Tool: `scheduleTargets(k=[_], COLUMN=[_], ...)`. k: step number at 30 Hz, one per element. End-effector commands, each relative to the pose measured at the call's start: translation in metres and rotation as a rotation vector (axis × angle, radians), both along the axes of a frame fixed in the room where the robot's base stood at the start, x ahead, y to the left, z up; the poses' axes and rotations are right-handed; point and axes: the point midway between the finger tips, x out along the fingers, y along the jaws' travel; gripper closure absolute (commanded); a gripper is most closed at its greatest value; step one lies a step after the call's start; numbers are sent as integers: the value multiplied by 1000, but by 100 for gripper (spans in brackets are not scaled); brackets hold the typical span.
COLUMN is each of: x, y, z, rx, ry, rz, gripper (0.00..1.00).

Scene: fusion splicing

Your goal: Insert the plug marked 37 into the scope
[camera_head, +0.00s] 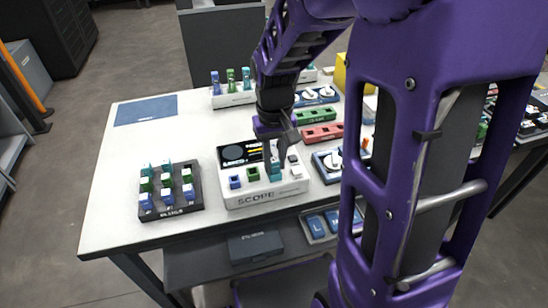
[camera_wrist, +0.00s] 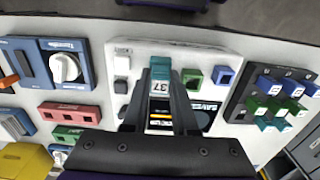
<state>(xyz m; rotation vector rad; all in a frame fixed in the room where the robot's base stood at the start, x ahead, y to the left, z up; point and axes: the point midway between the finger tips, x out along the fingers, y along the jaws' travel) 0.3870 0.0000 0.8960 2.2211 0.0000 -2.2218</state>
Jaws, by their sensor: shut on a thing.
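The scope (camera_head: 262,199) is a white box near the table's front edge, with a dark screen and a row of coloured sockets. It also shows in the wrist view (camera_wrist: 205,62), upside down. My gripper (camera_head: 273,148) points down over the scope and is shut on a teal plug (camera_head: 275,170). In the wrist view the plug's label (camera_wrist: 159,86) reads 37, between my fingertips (camera_wrist: 160,92). The plug is upright in line with the scope's socket row, beside the green socket (camera_wrist: 191,77) and blue socket (camera_wrist: 222,75). Its lower end and any socket under it are hidden; I cannot tell how deep it sits.
A black rack (camera_head: 169,192) of teal, green and blue plugs stands left of the scope. A white rack (camera_head: 232,99) with plugs is behind. Red (camera_head: 322,133) and green (camera_head: 316,115) blocks and a blue dial unit (camera_head: 326,168) lie right. The table's left part is clear around a blue mat (camera_head: 146,110).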

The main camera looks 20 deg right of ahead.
Motion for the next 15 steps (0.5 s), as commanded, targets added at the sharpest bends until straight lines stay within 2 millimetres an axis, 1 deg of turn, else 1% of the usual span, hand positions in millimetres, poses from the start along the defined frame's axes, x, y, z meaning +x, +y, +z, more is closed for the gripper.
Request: scheduleTargets(k=[12,13,15], x=[0,0,0], y=[0,0,0], z=[-2,-2,-2], rx=[0,0,0], ry=[0,0,0], rz=[0,0,0], gripper=[100,68,56])
